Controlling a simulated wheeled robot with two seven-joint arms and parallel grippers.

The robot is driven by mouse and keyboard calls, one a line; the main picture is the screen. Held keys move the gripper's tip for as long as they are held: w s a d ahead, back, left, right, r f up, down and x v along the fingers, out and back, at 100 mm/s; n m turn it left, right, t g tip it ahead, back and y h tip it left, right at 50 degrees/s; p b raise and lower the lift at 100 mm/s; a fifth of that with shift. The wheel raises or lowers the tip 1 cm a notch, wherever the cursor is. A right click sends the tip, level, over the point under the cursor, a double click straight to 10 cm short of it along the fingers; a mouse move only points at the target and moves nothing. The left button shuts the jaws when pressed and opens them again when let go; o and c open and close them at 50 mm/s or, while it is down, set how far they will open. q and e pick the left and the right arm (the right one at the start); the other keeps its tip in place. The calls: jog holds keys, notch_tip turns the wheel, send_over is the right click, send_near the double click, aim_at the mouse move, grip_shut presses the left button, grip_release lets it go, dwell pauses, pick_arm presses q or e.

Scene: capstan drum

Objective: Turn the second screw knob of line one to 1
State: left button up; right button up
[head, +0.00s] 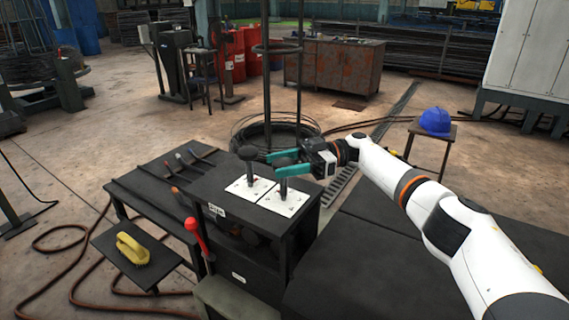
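Two black-knobbed levers stand upright on white marked plates on top of a dark cabinet (228,190). The left lever (248,153) is free of any gripper. The right lever (283,187) stands beside it on the right plate (284,203). My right gripper (278,163) reaches in from the right, its teal fingers apart on either side of the right lever's black knob. I cannot tell whether they press on it. The plate markings are too small to read surely. My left gripper is not in view.
A red-handled lever (196,234) stands at the cabinet's front left. A yellow brush (132,248) lies on a small side shelf. Several handled tools lie on the dark bench (140,187) to the left. A blue helmet (436,121) sits on a stool at right.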

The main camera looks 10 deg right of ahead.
jog(key=shift+o, duration=1.4)
jog(key=shift+a, duration=0.1)
notch_tip(320, 180, up, 10)
jog(key=shift+f, duration=0.1)
